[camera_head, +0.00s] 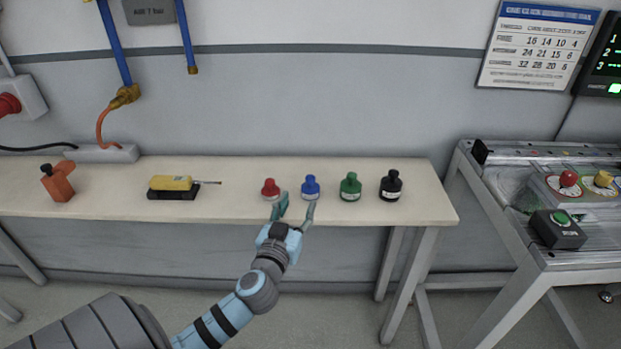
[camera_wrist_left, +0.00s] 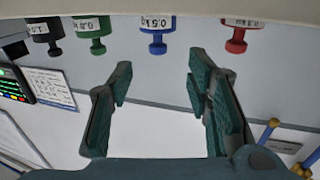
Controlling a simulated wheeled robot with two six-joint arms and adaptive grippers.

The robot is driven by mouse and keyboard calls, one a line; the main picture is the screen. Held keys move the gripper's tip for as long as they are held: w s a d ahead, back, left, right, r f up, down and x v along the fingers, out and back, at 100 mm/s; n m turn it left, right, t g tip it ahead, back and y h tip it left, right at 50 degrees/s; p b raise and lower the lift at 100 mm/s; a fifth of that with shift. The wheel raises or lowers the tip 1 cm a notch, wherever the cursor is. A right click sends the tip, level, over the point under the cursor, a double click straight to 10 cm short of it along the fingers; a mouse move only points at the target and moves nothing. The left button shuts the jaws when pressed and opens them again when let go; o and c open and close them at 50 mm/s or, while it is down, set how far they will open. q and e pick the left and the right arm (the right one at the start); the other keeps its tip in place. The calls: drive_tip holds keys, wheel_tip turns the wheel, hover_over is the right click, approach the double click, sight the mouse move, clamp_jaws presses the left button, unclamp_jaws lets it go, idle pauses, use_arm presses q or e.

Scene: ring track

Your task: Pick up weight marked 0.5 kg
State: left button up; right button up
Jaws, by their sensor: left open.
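The blue weight (camera_head: 310,187) stands on the bench between the red weight (camera_head: 270,188) and the green weight (camera_head: 350,187). A black weight (camera_head: 391,186) stands at the right end of the row. In the left wrist view, which looks upside down, the blue weight (camera_wrist_left: 156,32) carries a label reading 0.5 kg. My left gripper (camera_head: 296,209) is open and empty at the bench's front edge, just in front of the red and blue weights. In the wrist view, the blue weight lies between and beyond its fingers (camera_wrist_left: 160,80). My right gripper is not in view.
The pale bench (camera_head: 240,208) has an orange object (camera_head: 58,183) at its left and a yellow and black tool (camera_head: 172,187) nearer the middle. A machine frame with a green-button box (camera_head: 558,230) stands to the right. Bare bench lies between tool and red weight.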

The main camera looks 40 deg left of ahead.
sight(309, 183)
use_arm(q)
drive_tip(key=x, duration=1)
drive_tip(key=shift+w+r, duration=0.15)
drive_tip(key=shift+w, duration=0.25)
drive_tip(key=shift+s+r, duration=0.1)
clamp_jaws()
